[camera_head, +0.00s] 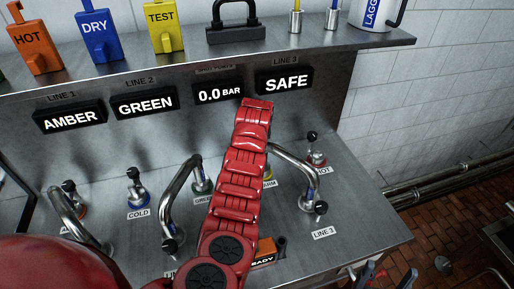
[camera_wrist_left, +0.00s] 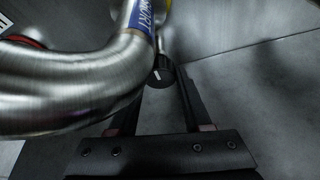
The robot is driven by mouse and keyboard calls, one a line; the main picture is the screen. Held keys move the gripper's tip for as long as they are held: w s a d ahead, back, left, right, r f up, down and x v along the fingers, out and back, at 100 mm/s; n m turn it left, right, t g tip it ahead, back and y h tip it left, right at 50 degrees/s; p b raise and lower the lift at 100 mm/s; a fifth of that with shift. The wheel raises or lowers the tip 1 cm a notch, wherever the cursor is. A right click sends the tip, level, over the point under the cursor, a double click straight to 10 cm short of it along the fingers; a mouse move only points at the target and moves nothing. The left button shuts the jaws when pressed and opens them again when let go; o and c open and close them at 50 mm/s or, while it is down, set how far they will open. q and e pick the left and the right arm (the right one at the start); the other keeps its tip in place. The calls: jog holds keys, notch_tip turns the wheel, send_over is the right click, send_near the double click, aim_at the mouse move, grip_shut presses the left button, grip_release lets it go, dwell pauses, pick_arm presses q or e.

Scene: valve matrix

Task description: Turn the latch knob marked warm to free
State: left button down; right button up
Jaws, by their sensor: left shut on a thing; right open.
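The warm latch knob shows in the left wrist view as a black knob (camera_wrist_left: 161,76) with a white mark, between the fingertips of my left gripper (camera_wrist_left: 158,92), which is shut on it. In the head view my red left arm covers most of this knob and the gripper; a bit of yellow base (camera_head: 268,174) and a label ending in "ARM" (camera_head: 270,184) show beside the arm. My right gripper (camera_head: 392,277) is partly visible at the lower right edge, open and away from the knobs.
A bent steel pipe (camera_head: 294,172) with a blue band runs close by the held knob. The hot knob (camera_head: 315,151), cold knob (camera_head: 136,188) and another pipe (camera_head: 180,192) stand on the panel. The displays include SAFE (camera_head: 285,82). A shelf above holds coloured tags and a padlock (camera_head: 236,30).

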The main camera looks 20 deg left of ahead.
pick_arm(q)
jog(key=shift+n, duration=0.3)
jog(key=shift+c, duration=1.7)
grip_release()
jog(key=shift+s+r+b, duration=0.1)
jog(key=shift+r+b, duration=0.35)
jog(key=shift+r, duration=0.05)
jog(key=b+v, duration=0.2)
jog(key=v, duration=0.9)
jog(key=shift+d, duration=0.2)
